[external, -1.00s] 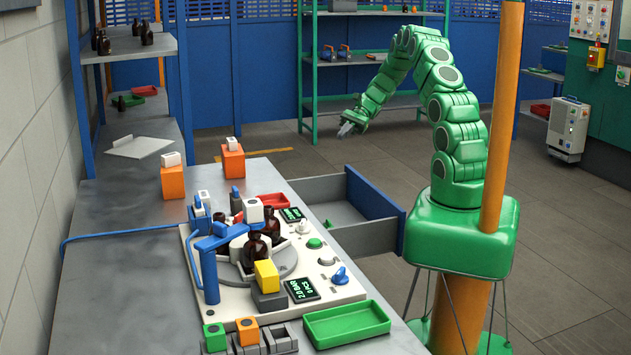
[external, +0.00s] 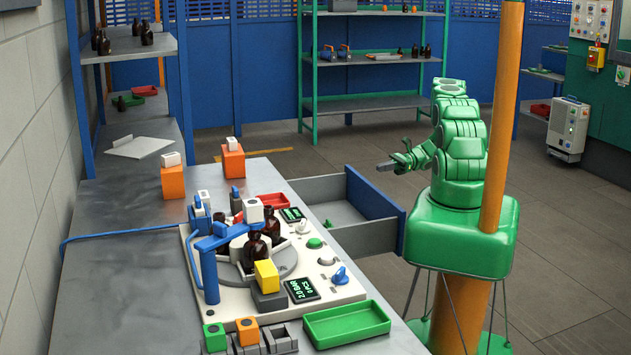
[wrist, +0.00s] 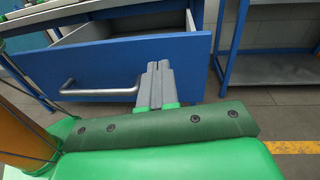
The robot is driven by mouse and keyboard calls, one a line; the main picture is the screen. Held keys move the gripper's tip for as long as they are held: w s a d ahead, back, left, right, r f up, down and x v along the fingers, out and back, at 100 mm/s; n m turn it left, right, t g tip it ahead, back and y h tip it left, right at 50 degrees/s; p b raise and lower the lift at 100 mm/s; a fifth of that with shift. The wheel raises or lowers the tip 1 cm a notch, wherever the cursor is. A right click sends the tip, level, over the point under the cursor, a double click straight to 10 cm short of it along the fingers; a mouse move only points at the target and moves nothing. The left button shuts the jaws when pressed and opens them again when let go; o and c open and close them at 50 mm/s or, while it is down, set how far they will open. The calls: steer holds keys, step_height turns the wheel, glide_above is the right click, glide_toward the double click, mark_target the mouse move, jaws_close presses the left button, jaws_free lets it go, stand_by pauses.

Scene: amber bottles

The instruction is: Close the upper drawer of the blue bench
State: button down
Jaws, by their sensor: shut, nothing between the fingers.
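The upper drawer (external: 375,207) of the blue bench is pulled out, its blue front facing my robot's side in the external view. In the wrist view the blue drawer front (wrist: 195,50) fills the upper middle, with a grey bar handle (wrist: 100,90) low on it. My gripper (external: 382,167) is at the far end of the drawer front in the external view. In the wrist view my gripper (wrist: 158,68) is shut and empty, its fingers pointing at the drawer front right of the handle. Whether the fingertips touch the front is not clear.
The bench top (external: 120,230) carries a white machine with amber bottles (external: 256,248) and a green tray (external: 346,324) near its edge. An orange post (external: 500,120) stands beside my arm.

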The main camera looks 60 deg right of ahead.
steer(key=s+d+f+m+t+h, duration=0.1)
steer(key=s+d+f+m+t, duration=0.15)
steer(key=s+f, duration=0.25)
steer(key=x, duration=1.4)
steer(key=shift+w+f, duration=0.15)
steer(key=shift+f, duration=0.05)
steer(key=shift+w+n+g, duration=0.1)
steer(key=shift+n+g, duration=0.15)
steer(key=x, duration=3.2)
steer(key=shift+w+a+f, duration=0.1)
steer(key=shift+w+a, duration=0.05)
steer(key=shift+a, duration=0.05)
steer(key=shift+w+a, duration=0.25)
steer(key=shift+w+a, duration=0.1)
steer(key=v, duration=1.5)
